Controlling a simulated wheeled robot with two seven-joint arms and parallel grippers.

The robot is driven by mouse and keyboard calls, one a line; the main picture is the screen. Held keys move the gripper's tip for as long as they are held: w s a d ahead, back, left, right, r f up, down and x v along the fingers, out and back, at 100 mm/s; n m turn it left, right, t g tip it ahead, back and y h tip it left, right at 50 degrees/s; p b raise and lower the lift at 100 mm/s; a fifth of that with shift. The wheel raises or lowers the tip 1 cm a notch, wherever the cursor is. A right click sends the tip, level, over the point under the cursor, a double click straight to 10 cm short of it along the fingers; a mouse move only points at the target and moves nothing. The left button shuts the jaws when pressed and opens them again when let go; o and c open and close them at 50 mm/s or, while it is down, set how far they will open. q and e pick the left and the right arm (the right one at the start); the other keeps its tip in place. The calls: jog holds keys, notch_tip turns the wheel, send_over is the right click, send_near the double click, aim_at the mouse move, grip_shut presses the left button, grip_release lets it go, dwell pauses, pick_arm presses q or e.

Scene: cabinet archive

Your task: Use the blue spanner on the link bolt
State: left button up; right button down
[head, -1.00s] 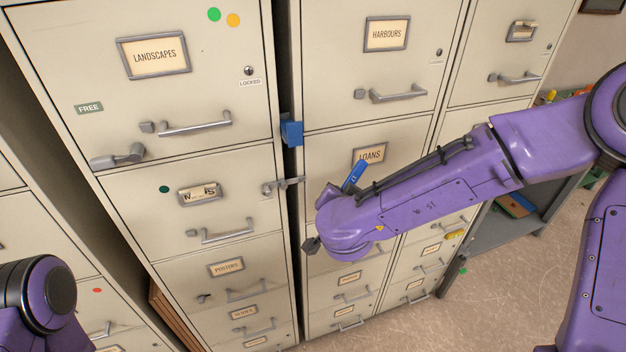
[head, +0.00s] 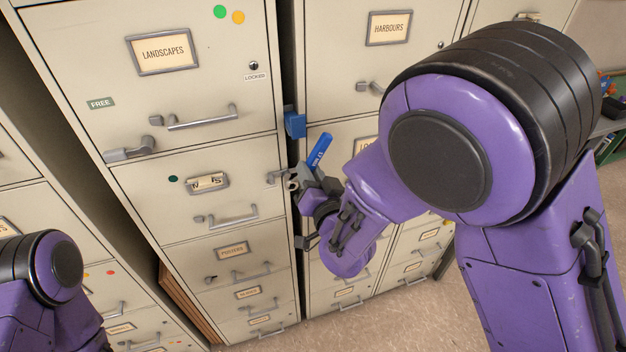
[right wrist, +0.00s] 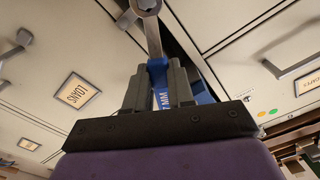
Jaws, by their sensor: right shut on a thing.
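The blue spanner (head: 319,150) is in my right gripper (head: 311,188), its blue handle sticking up past the jaws. The right wrist view shows the jaws (right wrist: 158,75) shut on the handle, with the grey metal shaft (right wrist: 153,38) running up to a rounded end at the top edge. A grey link (head: 277,178) bridges the gap between two filing cabinets. The spanner's grey end (head: 292,184) appears close to the link's right end. My left gripper is out of view.
A blue holder (head: 294,123) is fixed above the link near the gap. Drawer handles (head: 203,118) and a lever (head: 130,150) stick out from the left cabinet (head: 80,50). The right cabinet (head: 335,60) stands behind my right arm. Floor (head: 400,320) is open at lower right.

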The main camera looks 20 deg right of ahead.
jog(key=shift+w, duration=1)
jog(key=shift+w, duration=1.1)
